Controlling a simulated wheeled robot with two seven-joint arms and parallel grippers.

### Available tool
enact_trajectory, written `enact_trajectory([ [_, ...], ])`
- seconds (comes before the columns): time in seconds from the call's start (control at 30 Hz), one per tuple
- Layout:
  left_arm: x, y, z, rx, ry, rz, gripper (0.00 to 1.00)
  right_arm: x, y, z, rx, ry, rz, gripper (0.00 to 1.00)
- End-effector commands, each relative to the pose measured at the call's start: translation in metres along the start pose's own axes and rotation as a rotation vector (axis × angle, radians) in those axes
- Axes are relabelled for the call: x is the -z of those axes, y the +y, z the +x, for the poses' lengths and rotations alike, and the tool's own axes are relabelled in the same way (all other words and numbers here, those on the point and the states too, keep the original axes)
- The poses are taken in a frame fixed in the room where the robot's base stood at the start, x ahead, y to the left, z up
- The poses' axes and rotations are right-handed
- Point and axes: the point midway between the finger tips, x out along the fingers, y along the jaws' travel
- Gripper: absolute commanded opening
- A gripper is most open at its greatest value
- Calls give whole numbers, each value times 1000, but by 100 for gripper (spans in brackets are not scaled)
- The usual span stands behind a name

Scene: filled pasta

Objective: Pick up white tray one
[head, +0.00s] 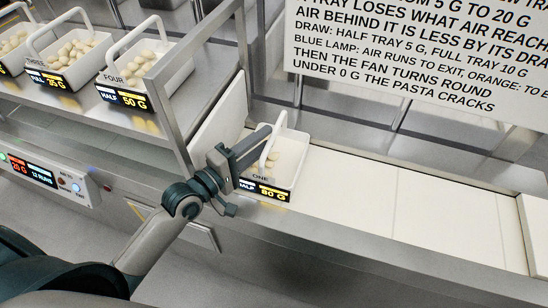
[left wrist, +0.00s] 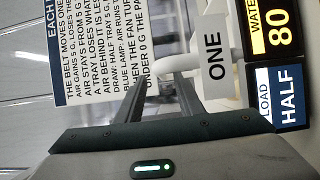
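White tray one (head: 292,165) stands upright on the pale belt, with small pale pasta pieces in it and a raised white handle (head: 268,138). Its front is marked ONE, with HALF and 80 G labels. My left gripper (head: 264,146) reaches over the tray's left side by the handle. In the left wrist view, the gripper's two fingers (left wrist: 162,80) stand apart, with the curved handle (left wrist: 175,63) at their tips. I cannot tell whether they touch it. The tray's ONE face (left wrist: 214,60) is just right of the fingers. My right gripper is not in view.
A metal shelf (head: 178,75) with an upright frame stands left of the tray and holds several similar trays, including tray four (head: 118,80). A control box (head: 50,180) is at the lower left. A large sign (head: 420,60) hangs behind. The belt (head: 430,215) to the right is clear.

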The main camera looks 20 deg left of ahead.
Motion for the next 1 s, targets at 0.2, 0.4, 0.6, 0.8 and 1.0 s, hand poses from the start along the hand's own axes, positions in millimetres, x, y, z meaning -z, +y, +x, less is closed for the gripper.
enact_trajectory([
  [0.2, -2, 0, 28, -2, 1, 0, 34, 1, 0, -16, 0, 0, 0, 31],
  [0.4, -2, -2, 43, -2, 1, 1, 34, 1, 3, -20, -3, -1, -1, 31],
  [0.6, -2, -3, 44, -2, 1, 1, 34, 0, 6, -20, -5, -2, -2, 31],
  [0.8, -2, -3, 44, -1, 1, 1, 34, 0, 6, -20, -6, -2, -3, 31],
  [1.0, -2, -3, 44, -1, 1, 1, 6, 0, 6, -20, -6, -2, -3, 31],
])
